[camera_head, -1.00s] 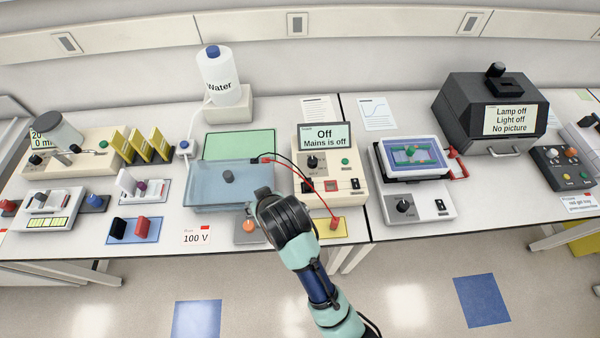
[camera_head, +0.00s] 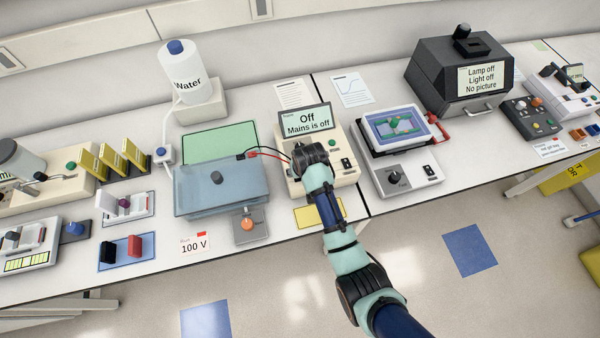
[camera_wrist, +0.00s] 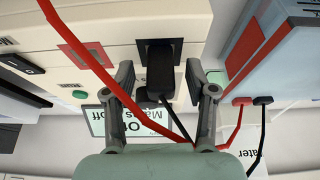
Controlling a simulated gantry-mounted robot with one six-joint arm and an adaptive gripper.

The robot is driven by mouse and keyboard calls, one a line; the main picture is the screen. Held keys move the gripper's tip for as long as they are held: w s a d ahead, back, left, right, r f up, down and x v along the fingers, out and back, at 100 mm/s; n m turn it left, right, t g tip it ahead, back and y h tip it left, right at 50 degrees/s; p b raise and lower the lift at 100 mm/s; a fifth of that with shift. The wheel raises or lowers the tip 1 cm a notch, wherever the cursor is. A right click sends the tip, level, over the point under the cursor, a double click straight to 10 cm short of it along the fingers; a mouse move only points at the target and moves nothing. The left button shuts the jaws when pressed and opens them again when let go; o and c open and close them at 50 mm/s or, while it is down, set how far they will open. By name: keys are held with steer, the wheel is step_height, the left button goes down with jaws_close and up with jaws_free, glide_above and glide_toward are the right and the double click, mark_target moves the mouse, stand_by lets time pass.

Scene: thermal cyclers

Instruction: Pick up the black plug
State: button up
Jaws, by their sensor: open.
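The black plug (camera_wrist: 160,70) is a dark block with a thin black lead, in the middle of the wrist view. It sits in front of a dark square on the cream power supply (camera_wrist: 110,25); how far it is seated I cannot tell. My gripper (camera_wrist: 162,76) is open, with one finger on each side of the plug and visible gaps beside it. In the head view my arm (camera_head: 350,260) reaches the power supply (camera_head: 345,172), whose screen (camera_head: 306,119) reads "Off, Mains is off". My fingers and the plug are hidden there.
A red lead (camera_wrist: 75,45) crosses close to my left-hand finger in the wrist view. The blue clear-lidded tank (camera_head: 220,190) stands left of the power supply. Black (camera_head: 108,252) and red (camera_head: 134,245) blocks stand on a blue mat.

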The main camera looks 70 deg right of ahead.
steer(key=shift+w+d+f, duration=0.1)
steer(key=shift+f, duration=0.2)
jaws_close()
steer(key=shift+r, duration=0.1)
step_height(320, 180, up, 20)
steer(key=shift+p, duration=0.45)
